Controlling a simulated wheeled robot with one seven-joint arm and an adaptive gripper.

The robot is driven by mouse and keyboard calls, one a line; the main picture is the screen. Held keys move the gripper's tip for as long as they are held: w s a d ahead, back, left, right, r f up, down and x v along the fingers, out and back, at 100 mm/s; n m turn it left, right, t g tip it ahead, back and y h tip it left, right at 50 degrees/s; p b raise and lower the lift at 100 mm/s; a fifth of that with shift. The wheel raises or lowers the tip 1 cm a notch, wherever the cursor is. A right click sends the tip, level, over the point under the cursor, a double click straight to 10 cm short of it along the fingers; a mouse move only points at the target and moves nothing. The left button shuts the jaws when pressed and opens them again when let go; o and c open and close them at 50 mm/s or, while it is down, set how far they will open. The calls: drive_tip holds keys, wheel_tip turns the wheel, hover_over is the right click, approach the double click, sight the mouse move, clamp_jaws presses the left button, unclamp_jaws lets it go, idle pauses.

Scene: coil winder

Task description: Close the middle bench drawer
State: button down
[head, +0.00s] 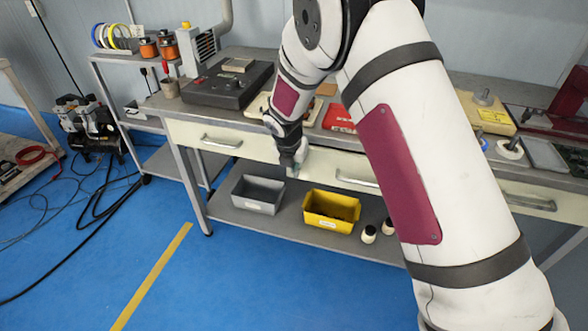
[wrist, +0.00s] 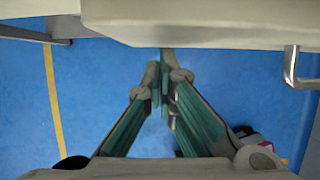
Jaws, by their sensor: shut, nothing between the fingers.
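The middle bench drawer (head: 325,164) has a cream front and a metal bar handle (head: 357,181). My arm covers its right part in the head view. In the wrist view its front (wrist: 210,22) spans the top and stands out past the neighbouring panel (wrist: 40,7) on the left, so it looks slightly open. The handle (wrist: 293,68) shows at the right there. My gripper (head: 294,172) is shut and empty, at the left end of the drawer front. In the wrist view the closed fingertips (wrist: 166,62) reach the front's lower edge; I cannot tell if they touch.
The left drawer (head: 220,139) looks flush with the bench. A grey bin (head: 258,194) and a yellow bin (head: 331,210) stand on the lower shelf beneath. The blue floor in front is clear. A black controller box (head: 228,84) sits on the bench top.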

drive_tip(key=shift+w+d, duration=0.25)
drive_tip(key=shift+w, duration=0.35)
drive_tip(key=shift+w+d, duration=0.2)
drive_tip(key=shift+w, duration=0.4)
drive_tip(key=shift+a, duration=0.1)
